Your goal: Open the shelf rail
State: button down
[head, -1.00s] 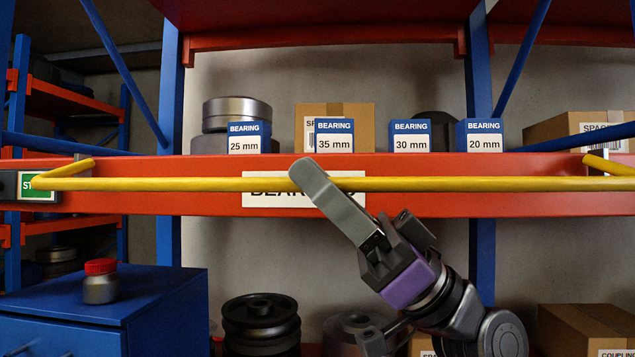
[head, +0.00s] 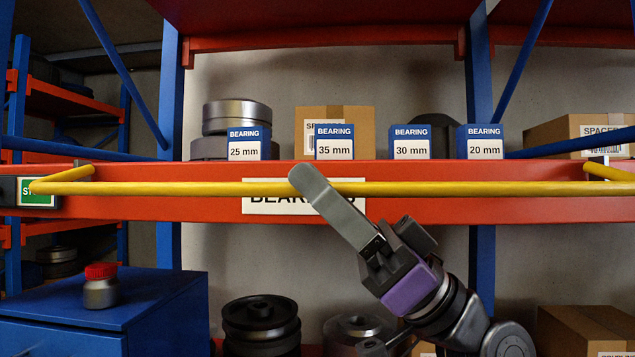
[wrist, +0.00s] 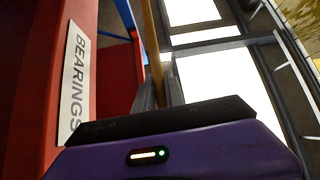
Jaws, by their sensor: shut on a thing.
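The yellow shelf rail (head: 440,188) runs level across the front of the red shelf beam (head: 560,207). Its bent ends reach back to brackets at both sides, and it passes in front of the BEARINGS sign (head: 268,206). My gripper (head: 308,182) comes up from the lower right and is shut on the rail near its middle. In the wrist view the rail (wrist: 153,45) runs up and away from between the grey fingers (wrist: 160,95), beside the sign (wrist: 75,85). The far finger is mostly hidden in the head view.
Several blue bearing boxes (head: 334,142) stand on the shelf behind the rail, with cartons and metal parts. A green-labelled box (head: 37,192) sits by the rail's left end. A red-capped jar (head: 101,287) stands on a blue cabinet (head: 165,285). Dark pulleys (head: 261,322) lie below.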

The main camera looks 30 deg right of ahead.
jog(key=shift+s+a+r+m+t+h, duration=0.1)
jog(key=shift+s+r+m+t+h, duration=0.05)
jog(key=shift+r+m+t+h, duration=0.35)
jog(key=shift+r, duration=0.2)
jog(key=shift+r+m+b, duration=0.3)
jog(key=shift+r+b, duration=0.3)
jog(key=shift+r, duration=0.25)
jog(key=c, duration=1.4)
grip_release()
jog(key=shift+f, duration=0.15)
jog(key=b+v, duration=0.3)
jog(key=v, duration=0.4)
jog(key=shift+s+d+f+b, duration=0.2)
jog(key=shift+f+b, duration=0.05)
jog(key=shift+b, duration=0.15)
